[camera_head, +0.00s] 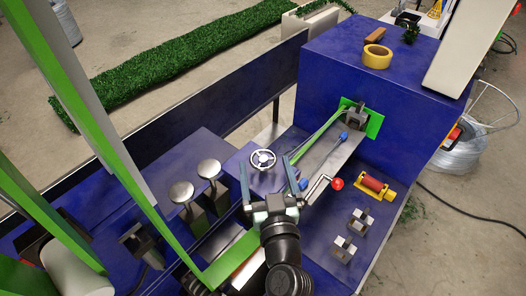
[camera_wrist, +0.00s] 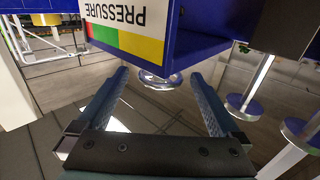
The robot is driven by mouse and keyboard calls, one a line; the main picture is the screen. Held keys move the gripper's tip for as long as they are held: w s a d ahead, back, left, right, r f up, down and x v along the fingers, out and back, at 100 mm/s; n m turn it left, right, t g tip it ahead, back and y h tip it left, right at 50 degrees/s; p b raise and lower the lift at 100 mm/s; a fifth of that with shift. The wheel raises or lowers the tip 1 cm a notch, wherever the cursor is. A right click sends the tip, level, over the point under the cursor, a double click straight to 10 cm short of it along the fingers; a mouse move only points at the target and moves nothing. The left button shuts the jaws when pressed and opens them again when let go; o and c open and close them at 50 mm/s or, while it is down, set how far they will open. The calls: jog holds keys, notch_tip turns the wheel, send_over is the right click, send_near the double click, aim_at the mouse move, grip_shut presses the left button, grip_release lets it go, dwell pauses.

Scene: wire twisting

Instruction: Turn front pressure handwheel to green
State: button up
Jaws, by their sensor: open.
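The front pressure handwheel (camera_head: 263,160) is a small silver spoked wheel on the blue machine. In the wrist view the handwheel (camera_wrist: 160,82) shows edge-on, partly hidden by a blue box. The box carries an upside-down PRESSURE label (camera_wrist: 125,18) with a coloured strip (camera_wrist: 130,44) that has green and yellow parts. Any pointer on it cannot be made out. My gripper (camera_head: 265,172) is open, its fingers on either side of the wheel in the head view. In the wrist view my gripper (camera_wrist: 158,76) is empty, the wheel showing between its fingertips.
A crank with a red knob (camera_head: 337,184) is close to the right of my gripper. Two silver round-topped posts (camera_head: 195,180) stand to the left. A large blue housing (camera_head: 345,75) bears a yellow tape roll (camera_head: 377,57). A green bar (camera_head: 170,235) crosses the left side.

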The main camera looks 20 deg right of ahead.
aim_at(261, 150)
jog(key=shift+w+d, duration=0.15)
jog(key=shift+w, duration=1.4)
jog(key=c, duration=1.3)
